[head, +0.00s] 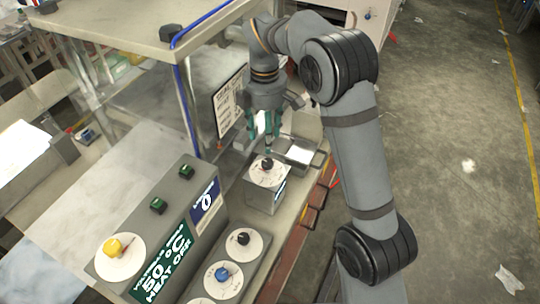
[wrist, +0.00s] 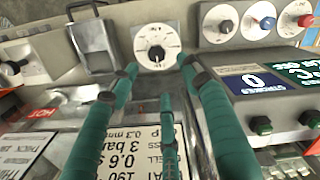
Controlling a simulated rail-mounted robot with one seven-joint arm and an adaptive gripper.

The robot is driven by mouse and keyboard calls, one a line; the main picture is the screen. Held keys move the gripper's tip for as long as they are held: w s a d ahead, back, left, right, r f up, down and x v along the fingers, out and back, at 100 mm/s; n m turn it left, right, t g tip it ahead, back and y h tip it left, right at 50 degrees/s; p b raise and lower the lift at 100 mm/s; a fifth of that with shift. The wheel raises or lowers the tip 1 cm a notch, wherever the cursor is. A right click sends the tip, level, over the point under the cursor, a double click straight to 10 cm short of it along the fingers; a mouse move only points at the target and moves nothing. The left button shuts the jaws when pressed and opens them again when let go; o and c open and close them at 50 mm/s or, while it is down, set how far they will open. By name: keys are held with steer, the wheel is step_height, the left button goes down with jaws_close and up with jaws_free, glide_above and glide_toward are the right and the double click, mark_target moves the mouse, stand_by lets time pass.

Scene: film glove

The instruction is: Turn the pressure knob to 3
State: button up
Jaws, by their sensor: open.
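A black knob on a round white dial (head: 267,165) sits on top of a small grey box, centre in the head view. It also shows at the top centre of the wrist view (wrist: 157,52). Its scale marks are too small to read, and I cannot confirm its label. My gripper (head: 267,147) has teal fingers pointing down just above this dial. In the wrist view my gripper (wrist: 160,75) has its fingers spread, with nothing between them. The fingertips appear apart from the knob.
A row holds a black knob (head: 243,238) and a blue knob (head: 222,273). A printed sign (head: 230,101) and blue-edged post (head: 187,110) stand close to my gripper.

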mark_target(268, 161)
steer(key=shift+n, duration=0.3)
steer(key=f, duration=0.3)
steer(key=f+p, duration=0.1)
steer(key=f, duration=0.6)
steer(key=shift+w+d+f+p, duration=0.25)
steer(key=shift+w+f+p, duration=0.05)
steer(key=shift+c, duration=0.5)
steer(key=c, duration=1)
